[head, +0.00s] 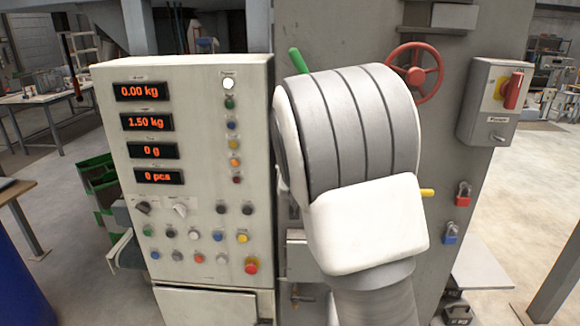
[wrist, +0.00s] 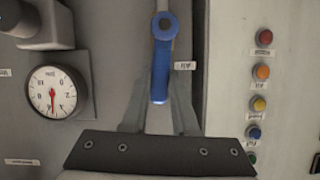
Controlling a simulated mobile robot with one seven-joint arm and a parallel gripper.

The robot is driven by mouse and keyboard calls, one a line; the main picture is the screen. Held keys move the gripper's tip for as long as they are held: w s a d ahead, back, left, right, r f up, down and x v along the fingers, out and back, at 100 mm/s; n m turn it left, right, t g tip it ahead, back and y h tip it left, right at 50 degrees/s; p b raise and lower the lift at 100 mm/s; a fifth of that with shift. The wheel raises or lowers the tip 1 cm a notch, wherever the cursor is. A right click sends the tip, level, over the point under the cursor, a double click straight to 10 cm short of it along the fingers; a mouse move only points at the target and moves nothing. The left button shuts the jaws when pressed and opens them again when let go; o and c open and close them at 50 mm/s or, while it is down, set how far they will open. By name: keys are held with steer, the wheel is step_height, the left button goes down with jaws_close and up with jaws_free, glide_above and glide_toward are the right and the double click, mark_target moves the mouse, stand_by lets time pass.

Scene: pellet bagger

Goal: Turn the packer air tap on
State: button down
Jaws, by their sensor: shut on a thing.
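The packer air tap has a blue lever (wrist: 161,70), seen in the wrist view beside a small label that reads upside down as "AIR". Its round pivot is at the top, and the lever hangs down the picture from it, roughly in line with the short pipe above. My gripper (wrist: 159,100) has its two grey fingers on either side of the lever's free end and is shut on it. In the head view my arm covers the tap and the gripper, so neither shows there.
A round gauge (wrist: 52,91) sits left of the tap in the wrist view. The control panel (head: 187,80) with displays and buttons stands left of my arm. A green handle (head: 298,60), red handwheel (head: 414,72) and yellow handle (head: 427,192) stick out around my arm.

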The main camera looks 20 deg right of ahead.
steer(key=shift+w+a+r+n+h+p, duration=0.2)
steer(key=shift+a+n+h+p, duration=0.15)
steer(key=shift+p, duration=0.65)
steer(key=shift+f, duration=0.1)
steer(key=c, duration=0.7)
jaws_free()
steer(key=shift+s, duration=0.1)
steer(key=p+v, duration=0.3)
steer(key=v, duration=1.4)
steer(key=shift+a+r, duration=0.15)
steer(key=shift+r, duration=0.1)
steer(key=shift+s, duration=0.1)
